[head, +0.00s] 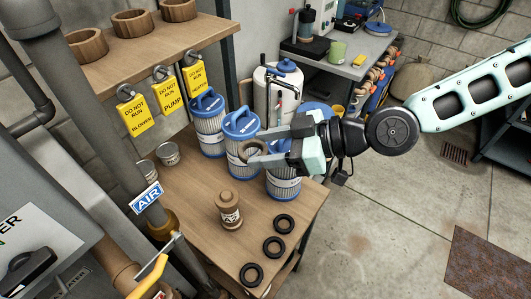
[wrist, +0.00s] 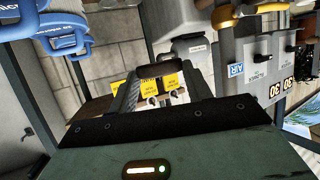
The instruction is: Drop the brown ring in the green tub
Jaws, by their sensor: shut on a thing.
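The brown ring (head: 243,147) is held at the fingertips of my gripper (head: 252,152), above the wooden bench and in front of the blue-topped filter cartridges. My gripper is shut on it. In the wrist view the ring (wrist: 162,70) shows as a dark band between the fingertips of my gripper (wrist: 160,77). A green tub (head: 337,52) stands on the grey table at the back, right of the middle in the head view. My gripper is well in front of and left of it. The inside of the tub is hard to see.
A white tank (head: 277,95) stands between bench and grey table (head: 357,70).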

